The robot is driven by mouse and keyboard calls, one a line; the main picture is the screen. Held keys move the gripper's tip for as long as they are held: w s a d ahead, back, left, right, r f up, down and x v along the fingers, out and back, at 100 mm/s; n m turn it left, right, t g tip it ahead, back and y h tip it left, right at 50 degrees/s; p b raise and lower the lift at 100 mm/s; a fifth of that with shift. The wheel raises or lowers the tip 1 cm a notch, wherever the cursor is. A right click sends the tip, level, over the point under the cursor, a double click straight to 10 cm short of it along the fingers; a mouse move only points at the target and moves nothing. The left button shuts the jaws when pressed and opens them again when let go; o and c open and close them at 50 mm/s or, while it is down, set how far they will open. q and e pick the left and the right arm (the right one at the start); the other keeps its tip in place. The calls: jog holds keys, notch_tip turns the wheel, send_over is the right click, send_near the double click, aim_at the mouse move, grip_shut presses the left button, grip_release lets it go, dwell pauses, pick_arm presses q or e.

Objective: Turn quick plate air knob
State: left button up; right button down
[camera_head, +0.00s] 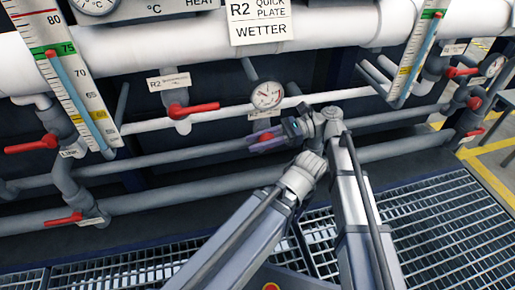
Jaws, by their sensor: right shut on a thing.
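My right gripper (264,139) is at the white-grey pipework in the middle of the view, just below a round gauge. It is shut on a red knob (266,137), of which only a small part shows between the purple-grey fingers. A small label (258,115) sits just above the fingers, partly covered and too small to read. A sign reading "R2 QUICK PLATE WETTER" (260,20) hangs on the large white pipe above. My left gripper is not in view.
Other red handles sit on the pipes at the middle left (193,108), far left (31,144), lower left (63,219) and right (462,72). The round gauge (266,95) is close above my gripper. Thermometer scales (63,75) flank the pipes. Metal grating (430,225) covers the floor.

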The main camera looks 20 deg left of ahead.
dwell(0.3)
jog(key=c, duration=0.8)
grip_release()
jog(key=shift+c, duration=0.2)
jog(key=shift+w+d, duration=0.1)
jog(key=p+v, duration=0.1)
jog(key=v, duration=0.6)
jog(key=shift+w+d, duration=0.15)
jog(key=shift+d, duration=0.15)
